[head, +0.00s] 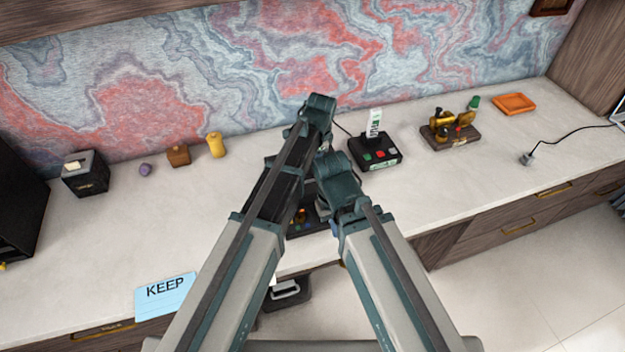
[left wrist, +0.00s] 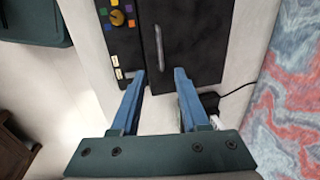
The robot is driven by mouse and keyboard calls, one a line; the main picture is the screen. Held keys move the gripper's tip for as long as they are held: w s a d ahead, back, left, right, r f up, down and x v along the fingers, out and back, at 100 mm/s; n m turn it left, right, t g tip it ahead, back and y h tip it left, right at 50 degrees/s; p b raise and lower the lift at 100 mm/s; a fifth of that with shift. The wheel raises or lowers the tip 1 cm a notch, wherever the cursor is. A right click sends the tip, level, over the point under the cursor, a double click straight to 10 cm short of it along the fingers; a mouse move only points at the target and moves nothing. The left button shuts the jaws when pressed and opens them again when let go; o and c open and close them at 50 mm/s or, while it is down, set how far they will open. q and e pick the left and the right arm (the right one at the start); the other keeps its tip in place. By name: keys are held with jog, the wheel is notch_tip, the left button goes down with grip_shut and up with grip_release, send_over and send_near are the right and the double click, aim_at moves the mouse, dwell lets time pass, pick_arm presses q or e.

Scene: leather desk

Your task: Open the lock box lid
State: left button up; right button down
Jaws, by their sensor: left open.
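The lock box is black. In the head view only its front part (head: 304,220) shows, mostly hidden behind my arms. In the left wrist view its dark lid (left wrist: 205,40) fills the upper middle, with a bar handle (left wrist: 160,46) along one side. Beside it is a panel with a yellow knob (left wrist: 117,17), coloured squares and pale labels. The lid looks shut. My left gripper (left wrist: 160,76) is open, its blue fingers pointing toward the lid, with the handle ahead, between the fingertips' lines. Nothing is between the fingers.
A black button device (head: 378,152) stands right of my arms, and a brass instrument (head: 450,130) and orange tray (head: 514,104) farther right. A yellow cylinder (head: 216,145), brown block (head: 178,155) and black box (head: 86,174) stand left. A blue KEEP card (head: 165,297) lies near the front edge.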

aim_at(312, 181)
pick_arm(q)
jog(key=f+b, duration=0.3)
jog(key=w+f+b, duration=0.1)
jog(key=f+b, duration=0.3)
jog(key=w+f+b, duration=0.1)
jog(key=f+b, duration=0.2)
jog(key=f, duration=0.1)
jog(key=shift+a+f, duration=0.2)
jog(key=shift+a, duration=0.1)
jog(key=shift+c, duration=0.2)
grip_shut()
jog(key=shift+r, duration=0.1)
dwell(0.7)
